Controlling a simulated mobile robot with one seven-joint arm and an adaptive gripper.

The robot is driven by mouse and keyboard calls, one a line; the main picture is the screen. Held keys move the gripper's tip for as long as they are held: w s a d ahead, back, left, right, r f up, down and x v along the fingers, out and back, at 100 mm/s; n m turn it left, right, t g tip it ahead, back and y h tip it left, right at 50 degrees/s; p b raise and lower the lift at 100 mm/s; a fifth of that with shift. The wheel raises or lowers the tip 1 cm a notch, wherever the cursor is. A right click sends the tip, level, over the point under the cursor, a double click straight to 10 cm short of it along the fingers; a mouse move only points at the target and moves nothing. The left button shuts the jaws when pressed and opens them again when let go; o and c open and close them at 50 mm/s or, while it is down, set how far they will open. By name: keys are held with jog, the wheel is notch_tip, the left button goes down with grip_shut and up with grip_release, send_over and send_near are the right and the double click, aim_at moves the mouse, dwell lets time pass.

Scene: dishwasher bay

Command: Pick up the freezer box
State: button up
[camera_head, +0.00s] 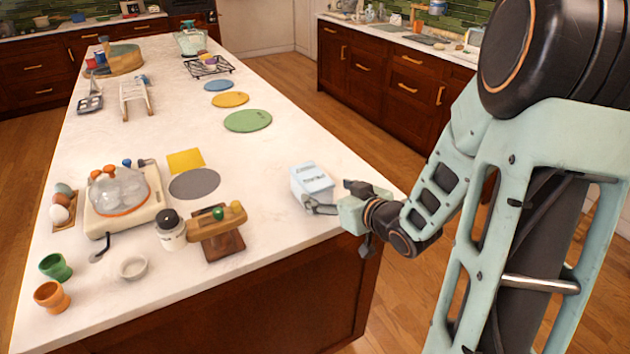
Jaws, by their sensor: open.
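A small pale blue and white box (311,184), which looks like the freezer box, sits on the white counter near its right edge. Small dark lettering shows on its front, too small to read. My gripper (322,207) is at the box's lower right, low over the counter, with its jaws open. One finger shows close to the front of the box; whether it touches cannot be told.
A wooden stand (221,240), a dark-lidded jar (171,230) and a grey round mat (194,184) lie left of the box. An egg cooker (119,197) stands farther left. Green (248,121) and yellow (230,99) mats lie behind. The counter around the box is clear.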

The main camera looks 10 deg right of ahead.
aim_at(311, 184)
jog(key=x, duration=1)
jog(key=shift+d+f, duration=0.1)
jog(key=shift+f, duration=0.1)
jog(key=c, duration=1.8)
jog(key=shift+r, duration=0.15)
